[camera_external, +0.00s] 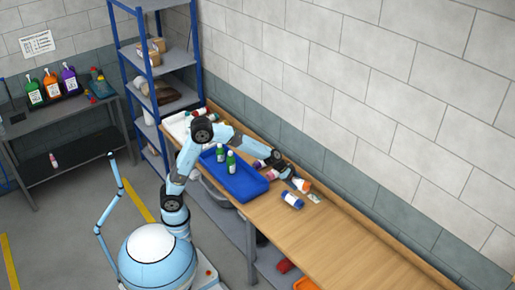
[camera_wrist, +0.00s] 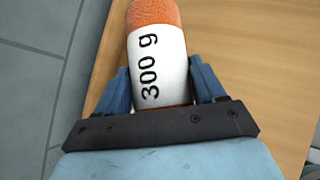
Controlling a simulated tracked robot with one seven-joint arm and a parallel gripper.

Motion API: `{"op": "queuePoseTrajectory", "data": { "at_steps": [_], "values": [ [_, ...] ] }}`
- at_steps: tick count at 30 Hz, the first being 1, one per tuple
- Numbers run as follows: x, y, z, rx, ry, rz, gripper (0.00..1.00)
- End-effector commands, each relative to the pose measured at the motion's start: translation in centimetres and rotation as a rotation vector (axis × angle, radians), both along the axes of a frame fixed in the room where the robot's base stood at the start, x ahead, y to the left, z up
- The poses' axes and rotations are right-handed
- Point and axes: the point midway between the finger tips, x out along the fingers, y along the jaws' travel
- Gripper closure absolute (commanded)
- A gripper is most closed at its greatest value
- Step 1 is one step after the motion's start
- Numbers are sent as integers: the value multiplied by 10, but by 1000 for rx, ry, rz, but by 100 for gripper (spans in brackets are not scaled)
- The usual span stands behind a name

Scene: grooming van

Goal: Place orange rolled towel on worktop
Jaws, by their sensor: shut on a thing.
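The orange rolled towel (camera_wrist: 153,14), with a white band marked "300 g", sits between the two fingers of my gripper (camera_wrist: 160,72) in the wrist view. The fingers are shut on its banded part, and its orange end sticks out beyond them. In the external view my gripper (camera_external: 296,181) is at the wooden worktop (camera_external: 335,240), with the towel (camera_external: 305,186) showing orange and white at its tip. I cannot tell whether the towel touches the worktop.
A blue-and-white roll (camera_external: 291,201) lies on the worktop close to my gripper. A blue tray (camera_external: 245,190) with green bottles (camera_external: 231,161) stands to the left. The worktop is clear towards the lower right.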

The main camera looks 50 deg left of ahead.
Motion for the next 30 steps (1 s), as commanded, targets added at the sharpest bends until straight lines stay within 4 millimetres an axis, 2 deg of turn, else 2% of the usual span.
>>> {"op": "queuePoseTrajectory", "data": {
  "at_steps": [1,9,18,27,30],
  "values": [
    [7,23,3,0,-1,56,69],
    [31,138,15,0,-3,347,69],
    [38,267,29,1,-1,657,69],
    [34,381,32,0,-1,910,69],
    [35,404,29,0,0,954,69]
  ]
}}
